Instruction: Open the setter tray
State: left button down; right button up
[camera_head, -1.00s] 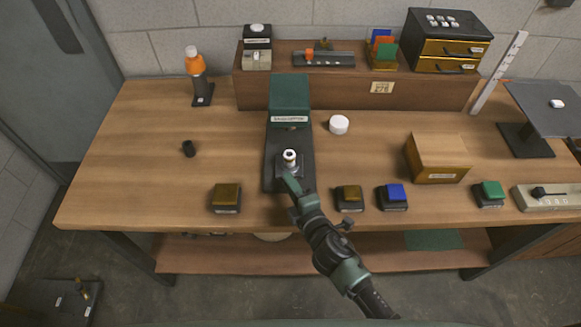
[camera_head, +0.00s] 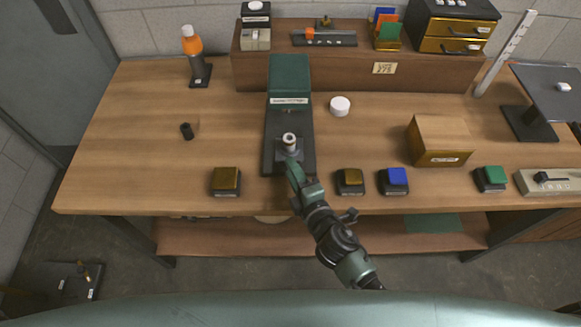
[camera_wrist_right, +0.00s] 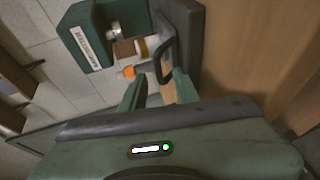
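The setter (camera_head: 289,75) is a tall dark green block with a white label, on a long dark base (camera_head: 306,125) in the middle of the bench. A small light cylindrical part (camera_head: 289,140) stands upright on a plate near the base's front end. In the right wrist view the green head (camera_wrist_right: 88,38) and a black loop handle (camera_wrist_right: 169,45) show. My right gripper (camera_head: 291,163) is at the front end of the base. In the wrist view its two fingers (camera_wrist_right: 160,80) are apart, with the handle's lower end between or just beyond them; contact cannot be told. My left gripper is out of view.
Brown (camera_head: 226,181), gold (camera_head: 350,181), blue (camera_head: 394,180) and green (camera_head: 490,178) topped blocks line the front edge. A cardboard box (camera_head: 440,140) stands to the right, a white round piece (camera_head: 340,106) nearer.

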jog(key=b+v, duration=0.1)
jog(key=v, duration=0.5)
jog(key=shift+s, duration=0.1)
dwell(0.3)
